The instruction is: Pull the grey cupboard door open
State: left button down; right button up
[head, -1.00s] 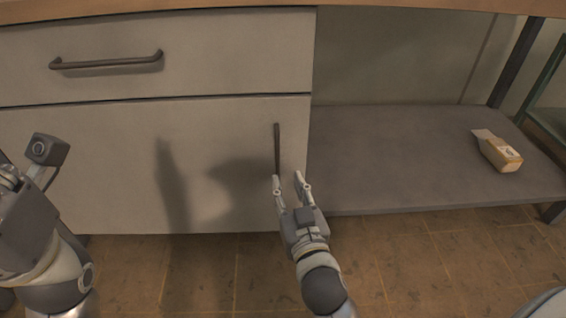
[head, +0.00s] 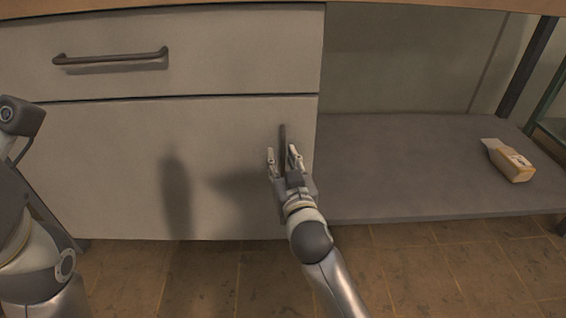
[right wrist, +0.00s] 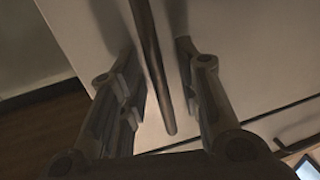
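The grey cupboard door (head: 110,165) is closed below a drawer. Its dark vertical bar handle (head: 283,136) is near the door's right edge. My right gripper (head: 284,152) is open, with one finger on each side of the handle's lower part. In the right wrist view the handle (right wrist: 152,65) runs between the two spread fingers, with gaps on both sides. My left arm is at the left edge of the head view; its gripper's fingers are not visible.
The drawer above has a dark horizontal handle (head: 110,58). To the right is an open grey shelf (head: 400,165) with a small yellow and white carton (head: 510,161). A wooden countertop edge runs along the top. The tiled floor (head: 420,270) in front is clear.

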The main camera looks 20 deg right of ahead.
grip_shut()
jog(key=shift+s+a, duration=0.1)
dwell(0.4)
